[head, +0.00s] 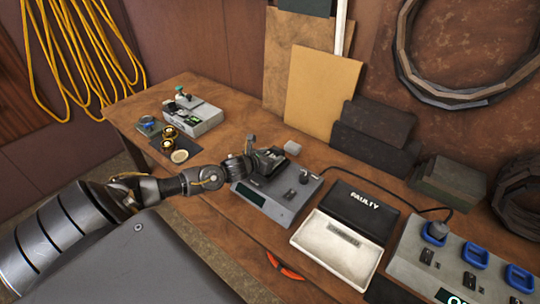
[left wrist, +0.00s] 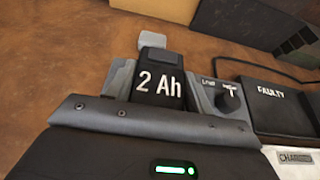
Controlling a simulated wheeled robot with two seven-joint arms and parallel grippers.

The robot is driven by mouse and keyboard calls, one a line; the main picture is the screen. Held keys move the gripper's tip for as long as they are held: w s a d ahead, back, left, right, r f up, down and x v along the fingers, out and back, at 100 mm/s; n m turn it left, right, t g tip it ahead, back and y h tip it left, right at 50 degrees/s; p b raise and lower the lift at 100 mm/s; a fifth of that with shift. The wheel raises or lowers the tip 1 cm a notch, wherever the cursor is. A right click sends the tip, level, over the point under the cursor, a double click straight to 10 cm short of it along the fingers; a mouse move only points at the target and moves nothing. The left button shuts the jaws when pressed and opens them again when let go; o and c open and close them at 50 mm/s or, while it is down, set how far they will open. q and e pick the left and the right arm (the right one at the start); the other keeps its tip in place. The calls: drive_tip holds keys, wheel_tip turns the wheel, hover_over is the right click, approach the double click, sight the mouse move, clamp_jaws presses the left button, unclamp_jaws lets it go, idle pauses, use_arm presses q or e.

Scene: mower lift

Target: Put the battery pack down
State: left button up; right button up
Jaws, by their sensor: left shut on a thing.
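My left gripper (head: 262,157) is shut on the dark battery pack (head: 270,154), at the back left of the grey tester (head: 285,207). In the left wrist view the pack (left wrist: 160,82) is marked "2 Ah", with the grey tester's knob panel (left wrist: 228,100) just to its right. The pack looks very close to the tester's top, but I cannot tell whether it touches. Its lower end is hidden. My right gripper is not in view.
Right of the tester is a white tray (head: 335,245) with a black "FAULTY" panel (head: 362,208). A grey unit with blue-rimmed sockets (head: 410,262) stands at lower right. A small grey block (head: 292,148) is behind the tester. Another grey device (head: 205,121) stands at back left.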

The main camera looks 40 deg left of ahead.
use_arm(q)
drive_tip(key=o, duration=1.3)
drive_tip(key=shift+f, duration=0.1)
drive_tip(key=shift+r, duration=0.25)
drive_tip(key=shift+s+r+p, duration=0.15)
drive_tip(key=shift+p, duration=0.2)
drive_tip(key=b+v, duration=0.3)
drive_tip(key=v, duration=0.8)
drive_tip(key=shift+s+r, duration=0.2)
drive_tip(key=shift+s, duration=0.15)
